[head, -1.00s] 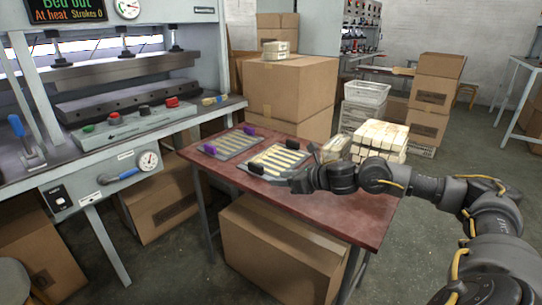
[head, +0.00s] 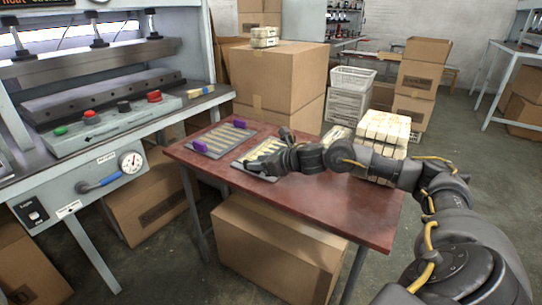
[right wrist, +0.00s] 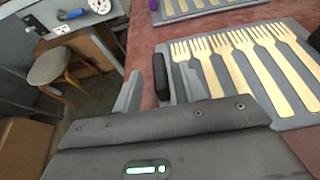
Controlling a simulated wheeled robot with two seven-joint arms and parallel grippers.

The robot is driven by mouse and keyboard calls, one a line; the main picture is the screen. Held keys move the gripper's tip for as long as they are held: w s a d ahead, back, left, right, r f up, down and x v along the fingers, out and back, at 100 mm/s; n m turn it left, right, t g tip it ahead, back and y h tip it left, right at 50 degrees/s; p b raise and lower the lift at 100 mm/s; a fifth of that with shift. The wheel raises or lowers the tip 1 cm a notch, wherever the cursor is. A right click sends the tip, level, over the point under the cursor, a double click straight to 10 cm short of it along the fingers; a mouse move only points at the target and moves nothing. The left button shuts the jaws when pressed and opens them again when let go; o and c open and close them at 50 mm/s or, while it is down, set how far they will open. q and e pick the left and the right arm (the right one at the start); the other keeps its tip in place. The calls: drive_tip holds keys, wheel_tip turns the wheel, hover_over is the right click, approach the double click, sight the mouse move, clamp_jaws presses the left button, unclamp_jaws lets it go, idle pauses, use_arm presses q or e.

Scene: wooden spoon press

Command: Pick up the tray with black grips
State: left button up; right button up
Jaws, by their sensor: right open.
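The tray with black grips (head: 241,160) lies on the red-brown table, partly covered by my right gripper and forearm in the head view. It is a grey plate holding several wooden forks, seen closely in the right wrist view (right wrist: 298,121). One black grip (right wrist: 161,76) stands upright at the tray's near edge. My right gripper (right wrist: 160,88) is open, with one finger on each side of this grip; I cannot tell if they touch it. In the head view the right gripper (head: 262,166) is low over the tray's near side. My left gripper is not in view.
A similar tray with purple grips (head: 222,139) lies just beyond, to the left. Stacked pale bundles (head: 382,130) stand on the table's right side. The press (head: 105,120) stands at the left. The near part of the table (head: 320,205) is clear.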

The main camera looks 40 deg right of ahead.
sight(247, 160)
drive_tip(key=shift+x, duration=2.75)
drive_tip(key=shift+r, duration=0.1)
clamp_jaws()
